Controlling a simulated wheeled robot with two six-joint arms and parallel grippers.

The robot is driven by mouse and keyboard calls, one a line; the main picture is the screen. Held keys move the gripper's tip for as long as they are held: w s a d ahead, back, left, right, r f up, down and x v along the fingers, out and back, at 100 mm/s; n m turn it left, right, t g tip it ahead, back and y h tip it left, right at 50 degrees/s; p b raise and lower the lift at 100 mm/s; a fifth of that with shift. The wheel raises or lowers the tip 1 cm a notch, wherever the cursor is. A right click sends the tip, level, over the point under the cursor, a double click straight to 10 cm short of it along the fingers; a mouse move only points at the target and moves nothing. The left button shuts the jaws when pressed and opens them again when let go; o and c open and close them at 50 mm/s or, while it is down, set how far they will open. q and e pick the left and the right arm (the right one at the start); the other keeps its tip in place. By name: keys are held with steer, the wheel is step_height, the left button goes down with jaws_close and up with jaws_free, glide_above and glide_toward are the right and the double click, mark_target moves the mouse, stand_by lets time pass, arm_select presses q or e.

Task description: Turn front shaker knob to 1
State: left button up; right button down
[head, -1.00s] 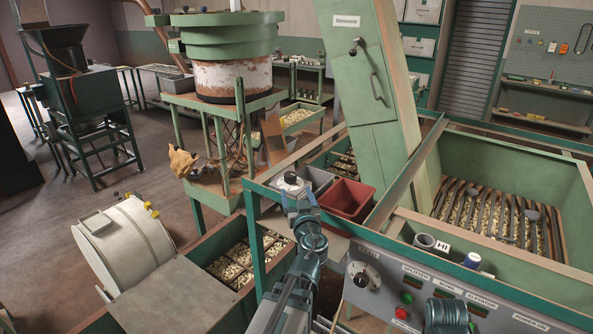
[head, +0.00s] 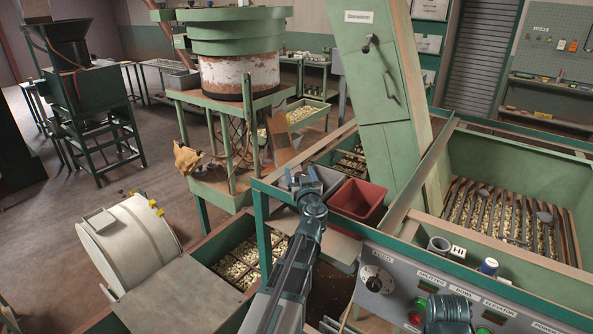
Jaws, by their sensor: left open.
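My left gripper (head: 303,181) reaches in over the green frame and is open, with its fingertips at a grey bin's near left corner. A white round dial that showed there earlier is hidden behind it; I cannot tell whether the fingers touch it. Another round knob with a black centre and pale dial (head: 375,283) sits on the grey control panel (head: 400,268) to the right, apart from the gripper. The label above it is too small to read. I cannot tell from the labels which is the front shaker knob.
A red bin (head: 357,201) and the grey bin (head: 333,178) stand just right of the gripper. A tall green chute (head: 385,110) rises behind them. A white drum (head: 128,240) lies at left. The panel also carries a green button (head: 420,303) and a red button (head: 415,318).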

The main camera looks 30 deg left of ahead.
arm_select(q)
steer(key=shift+w+a, duration=0.35)
steer(key=shift+w, duration=0.1)
jaws_close()
